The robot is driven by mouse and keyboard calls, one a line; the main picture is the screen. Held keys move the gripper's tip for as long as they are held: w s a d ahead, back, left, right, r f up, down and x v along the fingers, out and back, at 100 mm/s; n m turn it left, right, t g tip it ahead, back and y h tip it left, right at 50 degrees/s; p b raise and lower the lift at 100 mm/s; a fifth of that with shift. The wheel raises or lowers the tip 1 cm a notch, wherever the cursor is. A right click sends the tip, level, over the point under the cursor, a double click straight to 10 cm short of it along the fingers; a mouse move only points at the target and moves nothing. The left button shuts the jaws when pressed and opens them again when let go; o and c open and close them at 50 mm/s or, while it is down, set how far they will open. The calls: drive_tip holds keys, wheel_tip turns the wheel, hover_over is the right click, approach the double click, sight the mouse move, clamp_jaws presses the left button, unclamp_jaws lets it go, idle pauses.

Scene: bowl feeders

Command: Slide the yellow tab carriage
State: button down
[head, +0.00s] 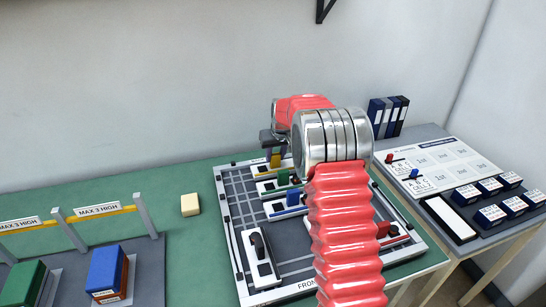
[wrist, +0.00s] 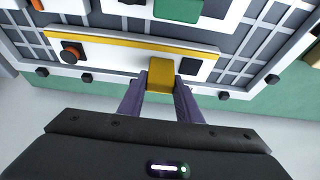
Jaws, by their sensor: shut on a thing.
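The yellow tab (wrist: 161,76) stands on a white carriage with a yellow edge stripe (wrist: 115,42) in the wrist view. The carriage also has an orange-red knob (wrist: 70,53) at its left and a dark square at its right. My gripper (wrist: 160,84) is shut on the yellow tab, with one purple finger on each side. In the head view the yellow tab (head: 275,160) is at the far edge of the grey board (head: 239,201). My gripper is above it, partly hidden by my red arm.
Carriages with a green tab (head: 283,178), a blue tab (head: 292,198), a red tab (head: 383,229) and a black handle (head: 258,244) share the board. My arm covers its right middle. A cream block (head: 190,204) lies left on the green table. A side table (head: 450,160) stands right.

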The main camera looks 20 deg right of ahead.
drive_tip(key=c, duration=1.3)
unclamp_jaws()
drive_tip(key=v, duration=1.3)
drive_tip(key=shift+s+r, duration=0.15)
drive_tip(key=shift+r, duration=0.1)
